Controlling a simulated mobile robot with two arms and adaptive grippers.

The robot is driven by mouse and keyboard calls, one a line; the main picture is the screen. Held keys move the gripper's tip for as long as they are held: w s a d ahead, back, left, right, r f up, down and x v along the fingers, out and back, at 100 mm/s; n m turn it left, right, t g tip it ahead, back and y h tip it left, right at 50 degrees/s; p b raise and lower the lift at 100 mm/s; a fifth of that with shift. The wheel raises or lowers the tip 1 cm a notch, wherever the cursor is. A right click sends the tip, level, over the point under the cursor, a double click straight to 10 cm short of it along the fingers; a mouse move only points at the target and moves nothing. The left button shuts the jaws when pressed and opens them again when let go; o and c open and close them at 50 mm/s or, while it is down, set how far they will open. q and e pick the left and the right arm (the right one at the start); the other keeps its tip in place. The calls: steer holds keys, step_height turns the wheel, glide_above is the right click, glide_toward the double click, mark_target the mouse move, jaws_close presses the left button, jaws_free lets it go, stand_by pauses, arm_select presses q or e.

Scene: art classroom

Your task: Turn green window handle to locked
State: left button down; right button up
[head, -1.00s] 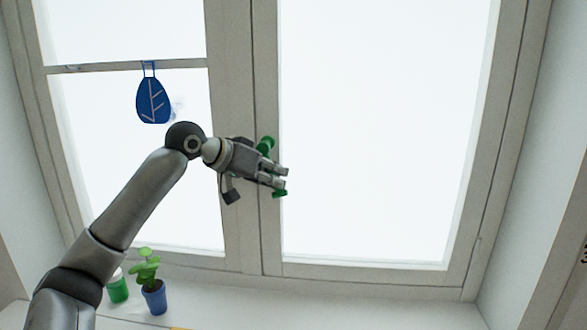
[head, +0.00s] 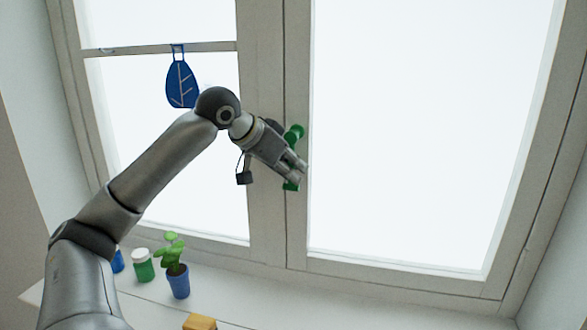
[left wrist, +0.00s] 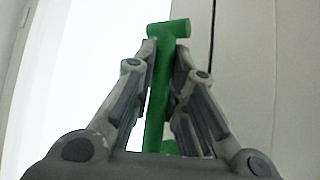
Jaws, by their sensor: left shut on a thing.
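The green window handle (head: 293,132) is on the middle post of the window frame in the head view. Its top and bottom ends show above and below my fingers, one nearly over the other; its middle is partly hidden. My left gripper (head: 300,171) reaches it from the left and is shut on it. In the left wrist view the green handle (left wrist: 158,85) runs upright between the two fingers of my left gripper (left wrist: 166,52), with a thicker knob end at the top. My right gripper is not in view.
A blue leaf-shaped ornament (head: 181,84) hangs from the left pane's crossbar. On the sill below stand a potted plant (head: 178,282), a green jar (head: 143,266) and a blue jar (head: 117,261) partly behind my arm. A yellow block (head: 200,322) is at the bottom edge.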

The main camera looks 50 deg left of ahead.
arm_select(q)
steer(key=c, duration=1.5)
jaws_free()
steer(key=shift+s+a, duration=0.1)
steer(key=shift+o, duration=0.2)
steer(key=v, duration=1.2)
steer(key=shift+f, duration=0.1)
